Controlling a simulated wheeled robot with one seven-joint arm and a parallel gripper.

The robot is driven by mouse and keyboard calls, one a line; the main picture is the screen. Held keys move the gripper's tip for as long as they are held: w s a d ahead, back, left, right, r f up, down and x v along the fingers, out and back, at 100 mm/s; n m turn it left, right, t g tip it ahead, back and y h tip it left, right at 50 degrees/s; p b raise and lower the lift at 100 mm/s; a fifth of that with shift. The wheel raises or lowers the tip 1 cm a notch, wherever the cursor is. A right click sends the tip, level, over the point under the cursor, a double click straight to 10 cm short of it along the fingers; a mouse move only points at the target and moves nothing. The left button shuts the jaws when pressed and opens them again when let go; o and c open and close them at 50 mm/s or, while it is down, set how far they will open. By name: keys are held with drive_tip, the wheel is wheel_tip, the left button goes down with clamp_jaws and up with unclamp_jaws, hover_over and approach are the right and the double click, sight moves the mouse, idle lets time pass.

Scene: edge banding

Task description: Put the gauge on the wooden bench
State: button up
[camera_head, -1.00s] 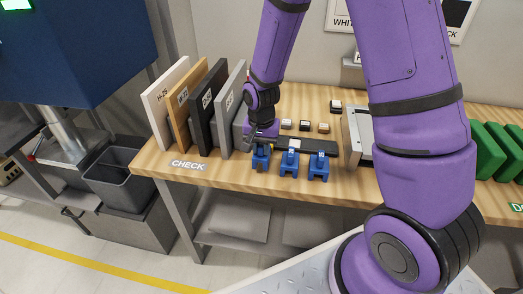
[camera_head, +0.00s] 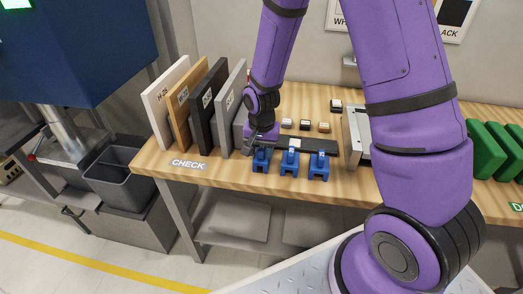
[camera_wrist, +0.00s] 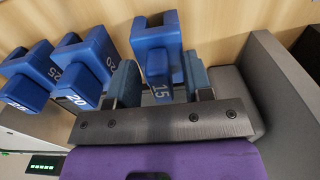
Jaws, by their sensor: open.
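Several blue gauges stand in a row near the front of the wooden bench (camera_head: 222,178); three show in the head view. The leftmost gauge there (camera_head: 261,161) matches the one marked 15 (camera_wrist: 157,88) in the wrist view. The gauge marked 20 (camera_head: 290,162) and the one marked 25 (camera_head: 319,167) stand to its right. My gripper (camera_wrist: 163,82) is open, with one finger on each side of the gauge marked 15. I cannot tell if either finger touches it. In the head view my gripper (camera_head: 261,146) is just behind that gauge.
Upright boards (camera_head: 207,107) and a grey block stand left of my gripper, the block close by. Small blocks (camera_head: 305,125) lie further back. Green panels (camera_head: 493,152) stand at the right. The bench front by the CHECK label (camera_head: 188,164) is clear.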

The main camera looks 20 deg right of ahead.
drive_tip(key=s+d+r+n+t, duration=0.1)
drive_tip(key=s+r, duration=0.1)
drive_tip(key=r, duration=0.9)
drive_tip(key=s+d+r+n, duration=0.1)
drive_tip(key=s+r, duration=0.1)
drive_tip(key=r, duration=0.8)
drive_tip(key=s+d+r+n+t, duration=0.2)
drive_tip(key=s+r, duration=0.4)
drive_tip(key=s, duration=0.3)
drive_tip(key=s+d+r+n+t, duration=0.2)
drive_tip(key=s+r, duration=0.5)
drive_tip(key=s, duration=0.2)
drive_tip(key=shift+s+d+r+n, duration=0.15)
drive_tip(key=shift+s+d+n, duration=0.1)
drive_tip(key=shift+s+n, duration=0.15)
